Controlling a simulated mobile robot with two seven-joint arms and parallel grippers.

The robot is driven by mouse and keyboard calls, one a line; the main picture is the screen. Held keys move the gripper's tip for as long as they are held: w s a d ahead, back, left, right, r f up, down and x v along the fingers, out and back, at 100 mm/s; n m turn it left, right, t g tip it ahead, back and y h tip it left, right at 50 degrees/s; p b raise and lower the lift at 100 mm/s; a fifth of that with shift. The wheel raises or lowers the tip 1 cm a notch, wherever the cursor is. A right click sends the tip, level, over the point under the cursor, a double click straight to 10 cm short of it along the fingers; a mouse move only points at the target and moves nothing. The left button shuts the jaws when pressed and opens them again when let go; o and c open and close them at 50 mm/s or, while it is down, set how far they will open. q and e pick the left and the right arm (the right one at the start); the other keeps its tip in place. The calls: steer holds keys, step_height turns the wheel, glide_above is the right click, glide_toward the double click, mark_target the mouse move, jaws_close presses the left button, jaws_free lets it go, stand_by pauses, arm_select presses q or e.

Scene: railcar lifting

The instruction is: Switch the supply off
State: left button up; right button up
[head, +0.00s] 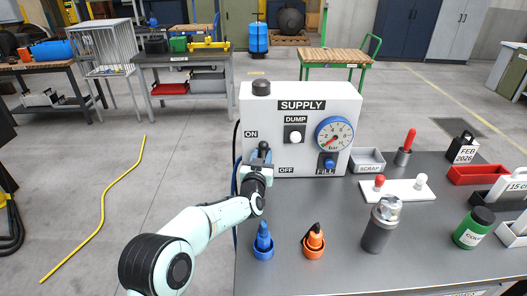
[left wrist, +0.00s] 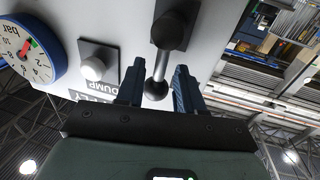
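The white supply panel (head: 315,105) stands at the back left of the grey table, with ON above OFF at its left side. My left gripper (head: 258,157) is at the panel's left side between these labels and hides most of the lever. In the left wrist view the lever (left wrist: 159,70) has a dark pivot block, a metal rod and a ball end. The ball end points toward the SUPPLY label side. My left gripper (left wrist: 160,67) is open, with one finger on each side of the lever; contact cannot be told. My right gripper is not in view.
The panel also bears a white DUMP button (head: 295,136), a blue FILL knob (head: 329,163) and a pressure gauge (head: 334,134). Blue (head: 263,240) and orange (head: 314,241) fittings and a grey cylinder (head: 379,228) stand in front. A scrap bin (head: 367,160) is to the right.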

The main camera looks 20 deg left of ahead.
arm_select(q)
steer(key=shift+x, duration=1.4)
jaws_close()
steer(key=shift+a, duration=0.1)
